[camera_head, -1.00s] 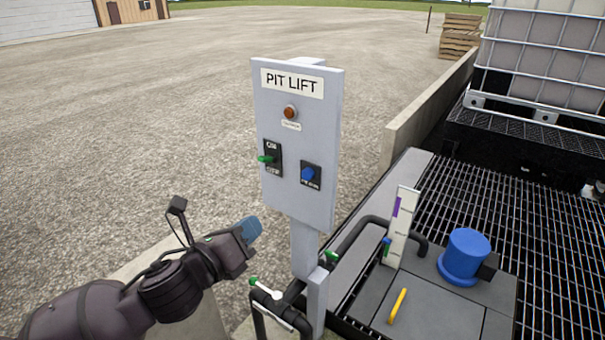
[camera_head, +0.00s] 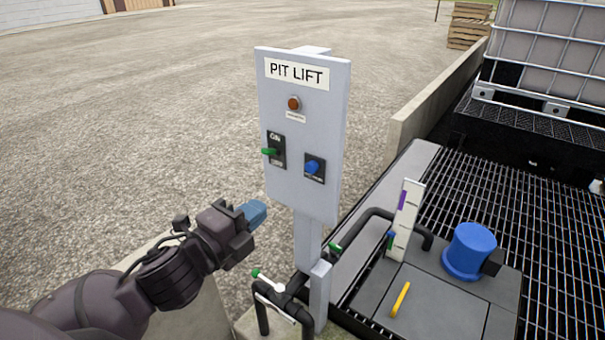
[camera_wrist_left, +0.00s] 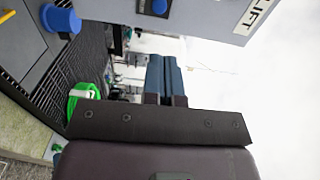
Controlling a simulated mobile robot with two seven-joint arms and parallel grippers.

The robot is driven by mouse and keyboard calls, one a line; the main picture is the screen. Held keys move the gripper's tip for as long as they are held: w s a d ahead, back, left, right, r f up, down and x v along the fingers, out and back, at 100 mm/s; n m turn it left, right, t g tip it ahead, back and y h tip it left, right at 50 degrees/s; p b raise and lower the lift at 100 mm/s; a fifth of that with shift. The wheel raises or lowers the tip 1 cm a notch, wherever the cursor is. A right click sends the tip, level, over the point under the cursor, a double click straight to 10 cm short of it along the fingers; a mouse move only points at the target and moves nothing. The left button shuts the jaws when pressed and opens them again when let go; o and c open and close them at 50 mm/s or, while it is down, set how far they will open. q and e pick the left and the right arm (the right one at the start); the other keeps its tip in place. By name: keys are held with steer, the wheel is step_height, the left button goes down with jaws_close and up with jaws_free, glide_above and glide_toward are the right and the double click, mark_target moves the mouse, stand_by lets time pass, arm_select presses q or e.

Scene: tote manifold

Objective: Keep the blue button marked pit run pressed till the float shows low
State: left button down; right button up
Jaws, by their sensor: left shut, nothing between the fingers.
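The blue button (camera_head: 313,167) sits on a small black plate at the lower right of the grey PIT LIFT panel (camera_head: 275,105). In the left wrist view the blue button (camera_wrist_left: 159,6) shows at the top edge. The float gauge (camera_head: 405,222) is a white upright scale with a purple mark near its top and a blue and green piece lower down at its left edge. My left gripper (camera_head: 257,212) is shut and empty, left of and below the button, apart from the panel. Its blue fingertips (camera_wrist_left: 163,66) lie together in the wrist view. My right gripper is not in view.
Black pipes with valve handles (camera_head: 283,288) stand below the panel. A blue pump (camera_head: 470,250) and yellow handle (camera_head: 400,299) are on the pit cover. Open gravel lies left.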

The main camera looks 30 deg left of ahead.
arm_select(q)
steer(key=b, duration=0.6)
glide_toward(310, 169)
steer(key=w, duration=0.5)
steer(key=shift+w+d, duration=0.5)
steer(key=shift+w, duration=0.75)
